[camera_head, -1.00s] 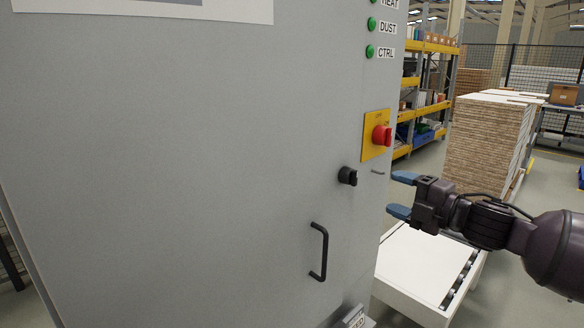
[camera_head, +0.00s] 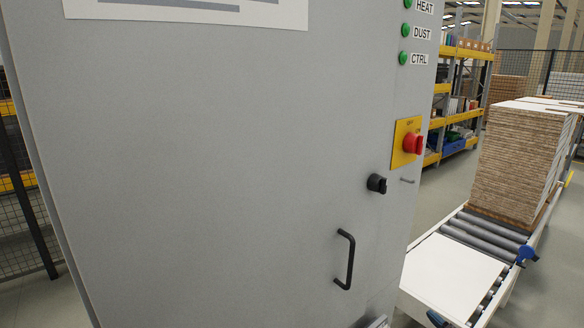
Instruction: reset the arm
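A small dark blue piece (camera_head: 437,319) shows at the bottom edge of the picture, in front of the white panel. It looks like a fingertip of my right gripper. The rest of that gripper is out of frame, so its opening cannot be seen. My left gripper is not in view. The grey cabinet (camera_head: 220,170) fills most of the view. It bears a black handle (camera_head: 346,260), a black knob (camera_head: 376,184) and a red rotary switch (camera_head: 413,144) on a yellow plate. No gripper touches these.
A roller conveyor with a white panel (camera_head: 452,272) lies right of the cabinet. A blue piece (camera_head: 527,254) shows at its right rail. A stack of boards (camera_head: 520,160) stands behind. Yellow shelving (camera_head: 460,100) is farther back. A mesh fence (camera_head: 20,200) stands at the left.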

